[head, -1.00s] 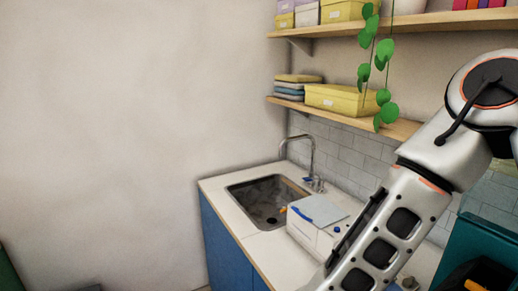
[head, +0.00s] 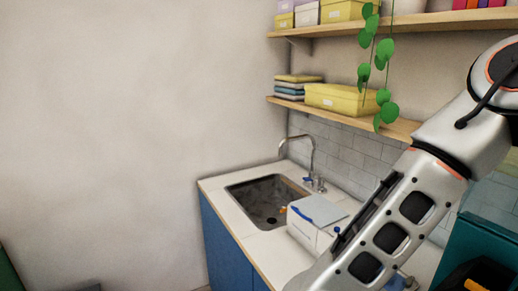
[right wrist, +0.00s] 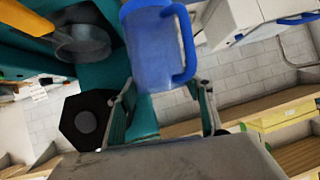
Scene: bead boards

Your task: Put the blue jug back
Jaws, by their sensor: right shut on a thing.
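The blue jug (right wrist: 152,50) shows in the right wrist view at the top middle, with its handle on the right side. My right gripper (right wrist: 162,88) has a finger on either side of the jug's lower end and is shut on it. The jug's contact with the fingertips is partly hard to make out. In the head view my right arm comes in from the right; its gripper and the jug are out of that frame. My left gripper is in neither view.
A sink (head: 262,203) is set in the white counter (head: 222,183). A white box with a blue handle (head: 304,231) stands beside it. A teal block (head: 470,235) is at right. Shelves with a yellow box (head: 335,98) hang above. The wrist view shows a dark pan (right wrist: 82,44).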

